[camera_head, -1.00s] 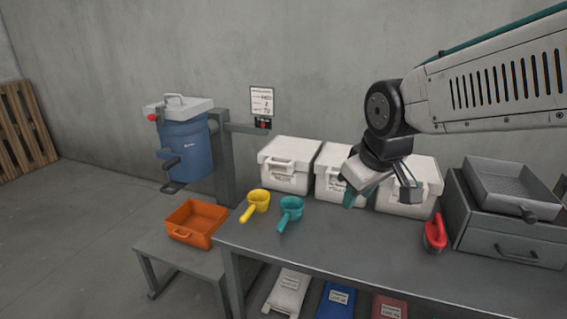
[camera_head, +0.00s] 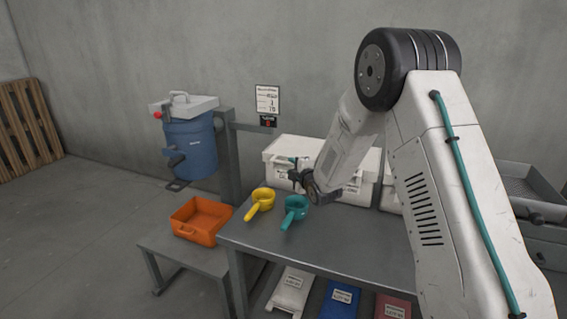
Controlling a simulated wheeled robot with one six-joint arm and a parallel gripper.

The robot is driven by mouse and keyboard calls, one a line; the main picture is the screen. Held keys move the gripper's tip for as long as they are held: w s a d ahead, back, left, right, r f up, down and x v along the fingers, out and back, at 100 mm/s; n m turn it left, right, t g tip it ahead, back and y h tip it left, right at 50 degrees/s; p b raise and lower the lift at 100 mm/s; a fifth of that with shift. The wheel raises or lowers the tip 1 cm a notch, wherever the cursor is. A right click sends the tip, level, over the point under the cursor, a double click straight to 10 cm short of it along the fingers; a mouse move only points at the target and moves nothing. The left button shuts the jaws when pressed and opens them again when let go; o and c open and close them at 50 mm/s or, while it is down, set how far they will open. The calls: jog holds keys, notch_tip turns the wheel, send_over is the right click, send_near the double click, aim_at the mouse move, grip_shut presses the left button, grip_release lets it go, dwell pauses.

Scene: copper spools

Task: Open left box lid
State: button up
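The left box (camera_head: 268,172) is white and stands at the back of the grey table. Its white lid (camera_head: 305,146) looks shut. My gripper (camera_head: 290,166) is at the front of this box, over the spot of the lid's front handle. My forearm covers the right part of the box.
A yellow scoop (camera_head: 260,203) and a teal scoop (camera_head: 295,210) lie on the table (camera_head: 345,250) in front of the box. More white boxes (camera_head: 390,198) stand to the right, partly behind my arm. An orange tray (camera_head: 200,221) sits on a lower bench at left.

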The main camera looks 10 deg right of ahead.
jog(key=x, duration=0.8)
jog(key=shift+f, duration=0.1)
jog(key=shift+a, duration=0.1)
grip_shut()
